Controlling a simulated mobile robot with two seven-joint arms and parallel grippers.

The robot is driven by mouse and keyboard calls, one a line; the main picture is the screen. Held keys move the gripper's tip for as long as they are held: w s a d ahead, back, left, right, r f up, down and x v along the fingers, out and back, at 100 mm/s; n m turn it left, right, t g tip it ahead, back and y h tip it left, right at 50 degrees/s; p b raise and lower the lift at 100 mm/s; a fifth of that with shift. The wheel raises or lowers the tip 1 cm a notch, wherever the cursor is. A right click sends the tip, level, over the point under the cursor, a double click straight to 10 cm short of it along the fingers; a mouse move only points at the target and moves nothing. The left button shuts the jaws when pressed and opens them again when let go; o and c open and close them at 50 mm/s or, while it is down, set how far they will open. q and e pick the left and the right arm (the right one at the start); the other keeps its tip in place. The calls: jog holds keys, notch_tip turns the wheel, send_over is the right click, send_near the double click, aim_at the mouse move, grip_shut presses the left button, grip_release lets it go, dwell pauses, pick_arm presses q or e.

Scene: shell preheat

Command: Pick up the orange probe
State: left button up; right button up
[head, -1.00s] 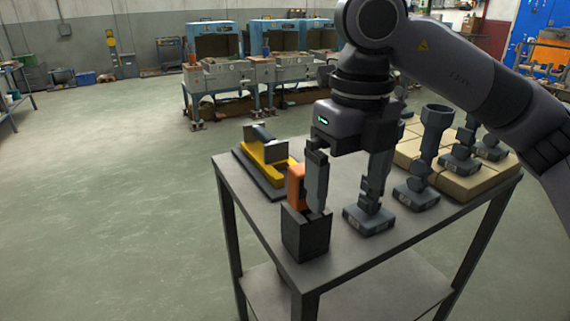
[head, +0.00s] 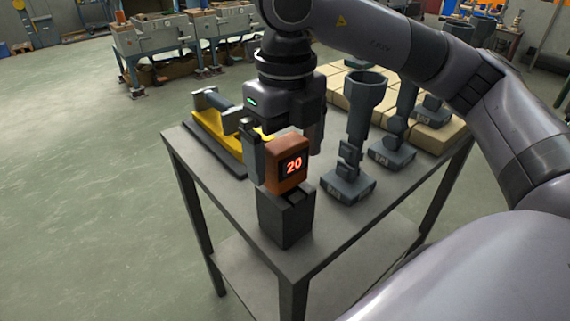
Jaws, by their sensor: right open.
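The orange probe (head: 287,176) stands upright in a dark grey holder (head: 286,220) at the near corner of the table. Its front display reads 20. My right gripper (head: 285,162) points down over the probe, open. One finger shows at the probe's left side, the other behind its upper right. I cannot tell whether either finger touches the probe. The probe's lower end is hidden in the holder. My left gripper is not in view.
Grey stands (head: 349,185) with cup-like tops are close on the right of the grey table (head: 240,208). Tan blocks (head: 433,133) lie behind them. A yellow fixture (head: 218,130) sits at the table's left edge. Open floor lies to the left.

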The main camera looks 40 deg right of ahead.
jog(key=shift+f, duration=1.2)
jog(key=c, duration=1.1)
jog(key=shift+r, duration=0.1)
jog(key=shift+c, duration=0.2)
